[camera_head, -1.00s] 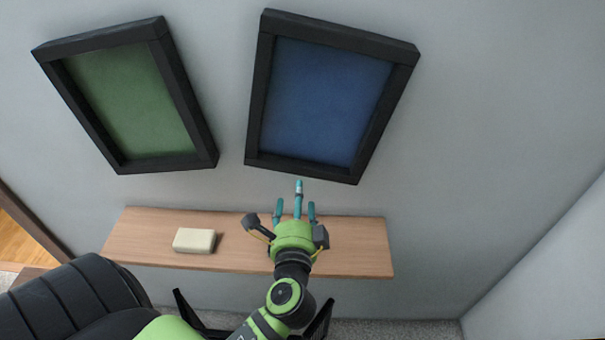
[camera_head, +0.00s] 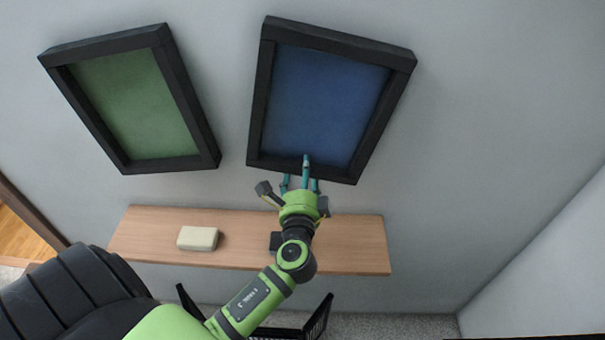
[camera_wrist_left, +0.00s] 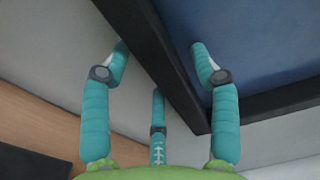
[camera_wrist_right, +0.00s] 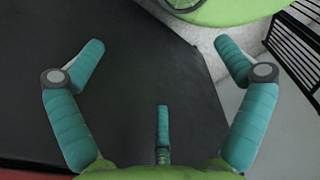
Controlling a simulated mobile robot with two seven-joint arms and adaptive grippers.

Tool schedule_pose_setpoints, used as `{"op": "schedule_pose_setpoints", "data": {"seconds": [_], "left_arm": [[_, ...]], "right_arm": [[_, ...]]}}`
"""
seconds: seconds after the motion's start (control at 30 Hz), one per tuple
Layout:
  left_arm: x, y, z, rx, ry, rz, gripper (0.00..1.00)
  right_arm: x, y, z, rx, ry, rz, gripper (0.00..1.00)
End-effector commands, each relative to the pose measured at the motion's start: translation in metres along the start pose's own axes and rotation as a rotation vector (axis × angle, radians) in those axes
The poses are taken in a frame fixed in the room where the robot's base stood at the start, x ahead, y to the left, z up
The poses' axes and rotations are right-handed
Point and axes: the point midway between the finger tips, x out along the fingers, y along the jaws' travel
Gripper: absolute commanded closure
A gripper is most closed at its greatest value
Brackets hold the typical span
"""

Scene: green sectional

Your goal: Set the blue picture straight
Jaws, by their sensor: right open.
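The blue picture (camera_head: 325,100) hangs on the wall in a thick black frame. In the head view its top and bottom edges slope down to the right. My left gripper (camera_head: 301,176) is at the middle of its lower edge, with one finger in front of the picture and two lower. In the left wrist view the fingers (camera_wrist_left: 160,47) are spread, with the black frame bar (camera_wrist_left: 165,60) running between them; I cannot tell whether they touch it. My right gripper (camera_wrist_right: 163,55) shows only in its wrist view, open and empty over a dark surface.
A green picture (camera_head: 138,105) in a black frame hangs to the left. A wooden shelf (camera_head: 350,245) below carries a cream block (camera_head: 198,238) and a small dark object (camera_head: 275,241). A black slatted item (camera_head: 320,318) stands lower down. The wall to the right is bare.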

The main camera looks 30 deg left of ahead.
Motion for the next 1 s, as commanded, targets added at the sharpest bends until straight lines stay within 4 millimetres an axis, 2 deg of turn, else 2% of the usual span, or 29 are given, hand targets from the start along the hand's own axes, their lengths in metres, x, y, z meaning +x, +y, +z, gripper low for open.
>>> {"op": "schedule_pose_setpoints", "data": {"seconds": [0.03, 0.07, 0.1, 0.13, 0.37, 0.53, 0.7, 1.0], "left_arm": [[0.0, 0.0, 0.0, 0.0, 0.0, 0.0, 0.62], [0.0, 0.0, 0.0, 0.0, 0.0, 0.0, 0.74], [0.0, 0.0, 0.0, 0.0, 0.0, 0.0, 0.9], [0.0, 0.0, 0.0, 0.0, 0.0, 0.0, 1.0], [0.0, 0.003, -0.006, -0.021, -0.001, 0.0, 1.0], [0.0, 0.004, -0.036, -0.126, -0.002, 0.0, 1.0], [0.0, -0.003, -0.056, -0.2, -0.003, 0.0, 1.0], [0.0, -0.006, -0.059, -0.21, -0.002, 0.001, 1.0]], "right_arm": [[0.0, 0.0, 0.0, 0.0, 0.0, 0.0, 0.0], [0.0, 0.0, 0.0, 0.0, 0.0, 0.0, 0.0], [0.0, 0.0, 0.0, 0.0, 0.0, 0.0, 0.0], [0.0, 0.0, 0.0, 0.0, 0.0, 0.0, 0.0], [0.007, 0.0, 0.001, 0.0, 0.0, 0.0, 0.0], [0.032, -0.001, 0.003, 0.001, 0.0, -0.001, 0.0], [0.044, -0.001, 0.004, 0.001, 0.001, -0.001, 0.0], [0.043, -0.001, 0.004, 0.0, 0.001, -0.001, 0.0]]}}
